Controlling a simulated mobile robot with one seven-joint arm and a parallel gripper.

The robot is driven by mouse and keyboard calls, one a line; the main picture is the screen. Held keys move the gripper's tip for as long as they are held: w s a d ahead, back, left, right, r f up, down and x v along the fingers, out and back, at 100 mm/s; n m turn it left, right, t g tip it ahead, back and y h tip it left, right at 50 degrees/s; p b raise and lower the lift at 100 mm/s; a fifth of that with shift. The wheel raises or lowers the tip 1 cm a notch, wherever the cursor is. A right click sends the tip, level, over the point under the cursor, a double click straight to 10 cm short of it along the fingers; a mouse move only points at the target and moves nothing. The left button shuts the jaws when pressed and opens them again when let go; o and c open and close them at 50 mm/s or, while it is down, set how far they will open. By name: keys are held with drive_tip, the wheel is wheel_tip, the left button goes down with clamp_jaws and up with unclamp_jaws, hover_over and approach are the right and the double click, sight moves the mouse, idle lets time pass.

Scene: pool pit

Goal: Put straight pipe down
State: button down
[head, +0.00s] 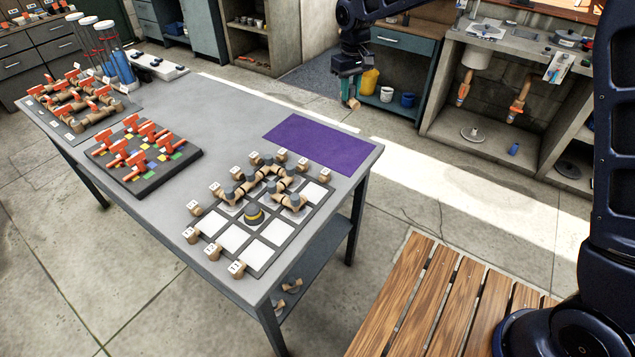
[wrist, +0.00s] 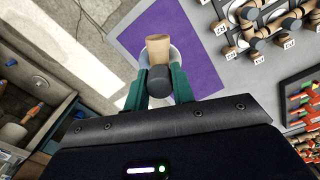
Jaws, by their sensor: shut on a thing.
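My gripper (head: 350,88) hangs from above, beyond the table's far right corner in the head view. Its green fingers (wrist: 158,78) are shut on a short straight pipe (wrist: 158,47), tan with a dark grey end. In the head view only a small tan part of the pipe (head: 352,102) shows below the fingers. In the wrist view a purple mat (wrist: 204,68) lies below and to the right of the pipe. The mat (head: 313,144) is bare in the head view, at the table's far right corner. A pale round shape behind the pipe is unclear.
The grey table (head: 225,112) has a white-squared grid board (head: 232,238) with several joined pipes and numbered blocks, near the mat. A dark tray (head: 145,165) holds orange-handled valves. Shelves (head: 470,110) stand behind. A wooden slatted bench (head: 425,306) is at the front right.

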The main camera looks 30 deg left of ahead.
drive_tip(key=s+m, duration=1.1)
drive_tip(key=s, duration=0.8)
drive_tip(key=f, duration=2)
drive_tip(key=shift+s+d, duration=0.15)
drive_tip(key=shift+s, duration=0.05)
drive_tip(key=shift+f, duration=0.15)
drive_tip(key=c, duration=1.2)
unclamp_jaws()
drive_tip(key=shift+o, duration=0.2)
wheel_tip(320, 180, up, 12)
